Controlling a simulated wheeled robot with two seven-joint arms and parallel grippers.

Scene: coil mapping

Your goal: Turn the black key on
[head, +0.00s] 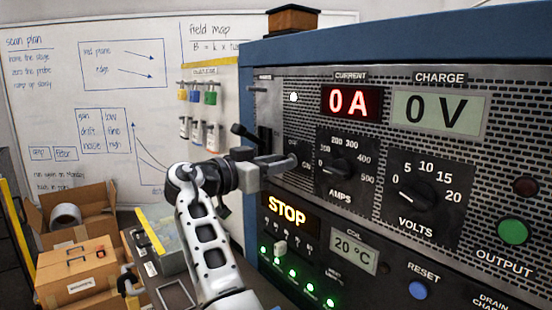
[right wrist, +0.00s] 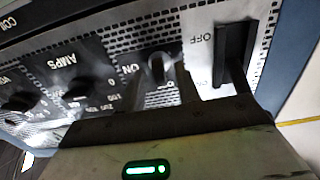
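The right wrist view shows mainly the dark gripper body along the bottom. My left gripper is not in view.
A black lever (head: 243,132) sticks out at the panel's left edge, close above my right gripper; its slot (right wrist: 230,50) is marked OFF. The AMPS dial (head: 338,168) and VOLTS dial (head: 420,193) lie to the right. Cardboard boxes (head: 78,262) stand at lower left.

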